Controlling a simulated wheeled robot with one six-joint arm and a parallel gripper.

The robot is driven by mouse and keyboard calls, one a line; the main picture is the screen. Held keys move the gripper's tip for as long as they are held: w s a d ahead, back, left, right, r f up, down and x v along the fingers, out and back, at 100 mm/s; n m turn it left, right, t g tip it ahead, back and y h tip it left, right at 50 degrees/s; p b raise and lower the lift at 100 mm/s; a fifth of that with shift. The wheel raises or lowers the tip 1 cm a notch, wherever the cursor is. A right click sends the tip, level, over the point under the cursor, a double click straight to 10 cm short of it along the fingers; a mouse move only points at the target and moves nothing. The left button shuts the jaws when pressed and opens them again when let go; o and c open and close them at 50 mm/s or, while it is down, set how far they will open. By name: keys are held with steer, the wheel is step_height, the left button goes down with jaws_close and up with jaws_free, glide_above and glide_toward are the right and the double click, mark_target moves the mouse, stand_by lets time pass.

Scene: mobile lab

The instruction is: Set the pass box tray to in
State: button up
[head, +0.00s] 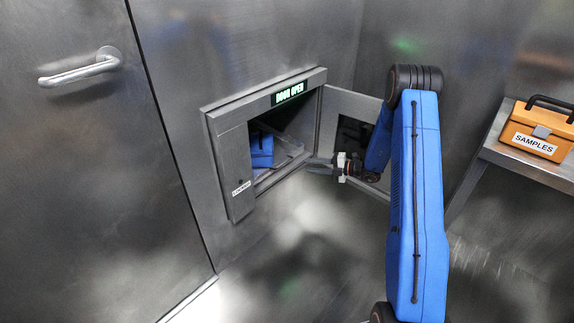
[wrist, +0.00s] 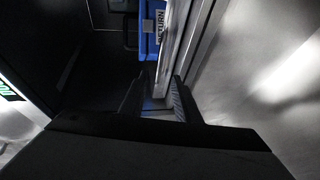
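The pass box (head: 221,163) is set in the steel wall, its door (head: 333,117) swung open to the right. A grey metal tray (head: 291,163) reaches out of the opening. A blue case (head: 262,150) stands on it inside. My gripper (head: 336,164) is at the tray's outer end, in front of the opening. In the wrist view its fingers (wrist: 159,90) stand apart with grey metal between them. Whether they press on it cannot be told.
A lit display (head: 289,94) above the opening reads DOOR OPEN. A steel door with a handle (head: 80,70) is at left. An orange SAMPLES case (head: 539,131) stands on a steel table (head: 530,164) at right. The floor below the pass box is clear.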

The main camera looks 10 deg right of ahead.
mark_target(287, 163)
steer(key=x, duration=1.2)
steer(key=shift+w+a+f, duration=0.15)
steer(key=shift+w+a, duration=0.05)
steer(key=shift+a, duration=0.05)
jaws_close()
